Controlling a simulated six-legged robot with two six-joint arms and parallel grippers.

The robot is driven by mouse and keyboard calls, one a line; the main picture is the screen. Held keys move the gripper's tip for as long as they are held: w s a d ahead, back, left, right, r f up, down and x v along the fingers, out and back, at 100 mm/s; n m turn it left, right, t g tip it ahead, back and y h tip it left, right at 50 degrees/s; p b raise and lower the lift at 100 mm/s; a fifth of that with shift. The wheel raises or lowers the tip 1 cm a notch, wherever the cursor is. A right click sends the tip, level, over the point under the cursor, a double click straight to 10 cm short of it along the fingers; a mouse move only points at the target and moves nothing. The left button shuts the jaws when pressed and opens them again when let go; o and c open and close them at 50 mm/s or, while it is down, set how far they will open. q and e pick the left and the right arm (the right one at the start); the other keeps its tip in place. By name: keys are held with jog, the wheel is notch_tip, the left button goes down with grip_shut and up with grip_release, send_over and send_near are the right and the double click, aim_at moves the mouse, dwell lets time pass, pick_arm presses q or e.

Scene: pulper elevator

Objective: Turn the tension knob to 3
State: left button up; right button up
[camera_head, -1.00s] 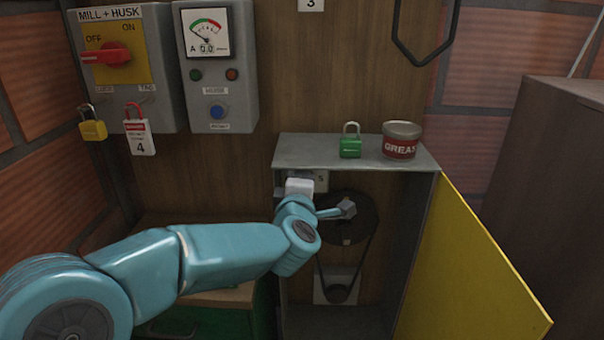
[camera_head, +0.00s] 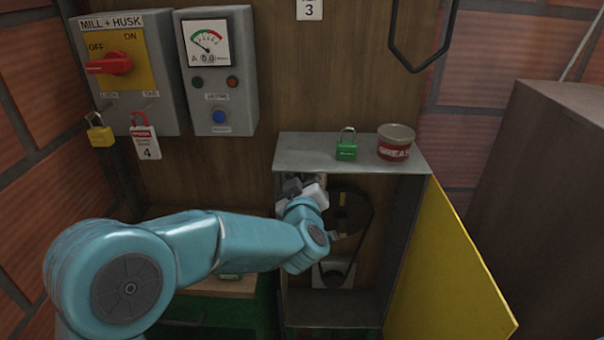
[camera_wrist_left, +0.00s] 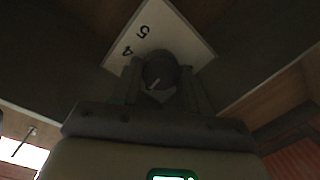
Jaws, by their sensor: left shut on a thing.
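The tension knob (camera_wrist_left: 161,72) is a dark round knob with a pale pointer line, in the left wrist view. It stands in front of a white dial plate (camera_wrist_left: 150,32) where the numbers 5 and 4 show; the other numbers are hidden or out of frame. My left gripper (camera_wrist_left: 160,80) is shut on the knob, with one finger on each side. In the head view my left gripper (camera_head: 294,187) is inside the upper left of the open cabinet and hides the knob and most of the plate. My right gripper is not in view.
The grey cabinet (camera_head: 350,150) has its yellow door (camera_head: 450,270) swung open to the right. A belt pulley (camera_head: 348,212) is close beside my wrist. A green padlock (camera_head: 346,152) and a grease tin (camera_head: 395,143) stand on top. Switch boxes hang at upper left.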

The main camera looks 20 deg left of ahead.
pick_arm(q)
jog(key=m+p, duration=0.2)
jog(key=m, duration=0.2)
jog(key=shift+m, duration=0.3)
dwell(0.3)
jog(key=o, duration=1)
jog(key=shift+o, duration=0.2)
jog(key=shift+d, duration=0.1)
jog(key=shift+s+d, duration=0.1)
jog(key=shift+s, duration=0.15)
jog(key=f+b+v, duration=0.1)
jog(key=b+v, duration=0.1)
jog(key=v, duration=1.3)
jog(key=shift+s+d+r+b, duration=0.2)
jog(key=shift+s+r+b, duration=0.1)
jog(key=shift+r, duration=0.15)
